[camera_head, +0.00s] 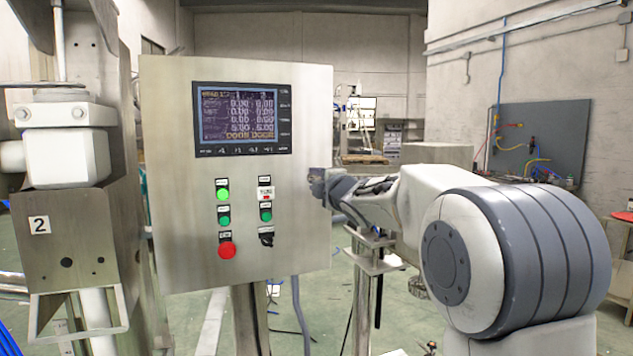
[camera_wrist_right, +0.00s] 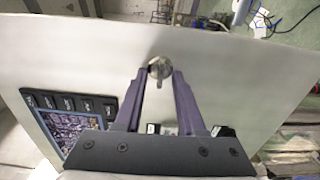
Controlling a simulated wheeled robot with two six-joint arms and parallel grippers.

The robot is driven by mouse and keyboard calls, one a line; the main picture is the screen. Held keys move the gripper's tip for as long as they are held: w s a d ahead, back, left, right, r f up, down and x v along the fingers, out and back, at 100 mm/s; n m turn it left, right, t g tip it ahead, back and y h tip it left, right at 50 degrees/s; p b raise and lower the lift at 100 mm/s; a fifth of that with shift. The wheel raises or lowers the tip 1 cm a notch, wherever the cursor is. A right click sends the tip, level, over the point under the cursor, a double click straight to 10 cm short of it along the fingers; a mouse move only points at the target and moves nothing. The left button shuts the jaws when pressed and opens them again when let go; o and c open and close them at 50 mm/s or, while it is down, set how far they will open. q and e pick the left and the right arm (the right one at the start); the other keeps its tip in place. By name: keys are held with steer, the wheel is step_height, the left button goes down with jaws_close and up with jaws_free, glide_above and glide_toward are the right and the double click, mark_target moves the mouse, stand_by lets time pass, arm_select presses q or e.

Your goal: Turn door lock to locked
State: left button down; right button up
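A grey metal control box (camera_head: 175,235) faces me with its front upright. The door lock (camera_wrist_right: 159,67), a small round metal knob with a short tab, sits near the box's edge in the right wrist view. In the head view it is hidden by my right gripper (camera_head: 318,186) at the box's right edge. In the wrist view the two fingers of my right gripper (camera_wrist_right: 160,73) stand one on each side of the lock, with no clear gap to it. My left gripper is not in view.
The box front carries a lit screen (camera_head: 238,117), green buttons (camera_head: 223,194), a red button (camera_head: 227,250) and a black rotary switch (camera_head: 266,237). A metal machine column (camera_head: 65,235) stands close on the left. Open floor lies behind.

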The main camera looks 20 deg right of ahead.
steer(key=s, duration=1)
steer(key=shift+s+d+b, duration=0.2)
steer(key=shift+s+b, duration=0.05)
steer(key=shift+b, duration=0.2)
steer(key=shift+a, duration=0.1)
